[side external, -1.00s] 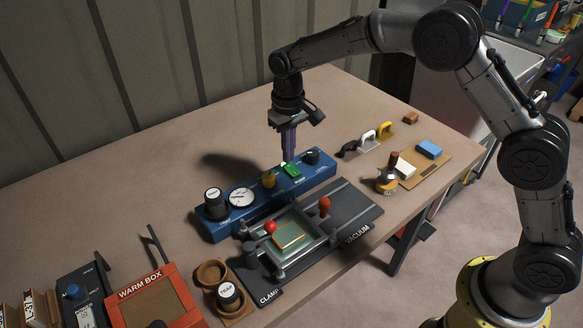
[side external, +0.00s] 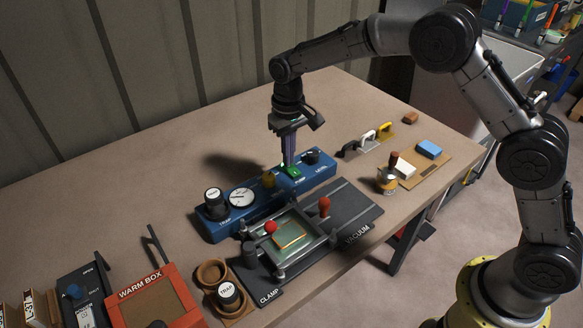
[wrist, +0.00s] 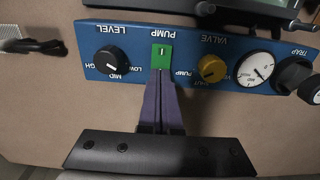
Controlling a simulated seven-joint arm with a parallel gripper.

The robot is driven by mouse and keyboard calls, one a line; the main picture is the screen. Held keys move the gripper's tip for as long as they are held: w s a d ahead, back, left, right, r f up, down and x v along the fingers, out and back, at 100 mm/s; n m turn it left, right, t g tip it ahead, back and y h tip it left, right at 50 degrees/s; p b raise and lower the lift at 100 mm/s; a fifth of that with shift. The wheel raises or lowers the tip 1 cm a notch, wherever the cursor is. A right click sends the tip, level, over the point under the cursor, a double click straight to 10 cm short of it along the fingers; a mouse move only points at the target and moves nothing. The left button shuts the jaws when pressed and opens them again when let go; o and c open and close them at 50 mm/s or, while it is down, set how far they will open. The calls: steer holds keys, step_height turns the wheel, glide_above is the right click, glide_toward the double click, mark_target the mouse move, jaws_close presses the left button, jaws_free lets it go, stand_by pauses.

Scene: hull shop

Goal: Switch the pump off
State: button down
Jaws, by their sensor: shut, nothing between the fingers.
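The pump switch is a green rocker (wrist: 162,56) with a white mark, set in a blue panel (wrist: 135,72) under the upside-down PUMP label in the wrist view. In the side view the green switch (side external: 291,171) sits between the yellow valve knob and the black level knob. My gripper (side external: 289,163) is shut and empty, pointing down with its fingertips at the switch. In the wrist view my fingertips (wrist: 161,72) overlap the switch's near edge. I cannot tell whether they touch it.
On the panel, a yellow valve knob (wrist: 211,68) and a black level knob (wrist: 111,59) flank the switch. A gauge (side external: 241,197) and a trap jar (side external: 214,203) stand at the left end. The clamp and vacuum plate (side external: 352,207) lies in front. The table behind is clear.

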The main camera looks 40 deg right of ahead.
steer(key=shift+f, duration=0.45)
steer(key=shift+r, duration=3.55)
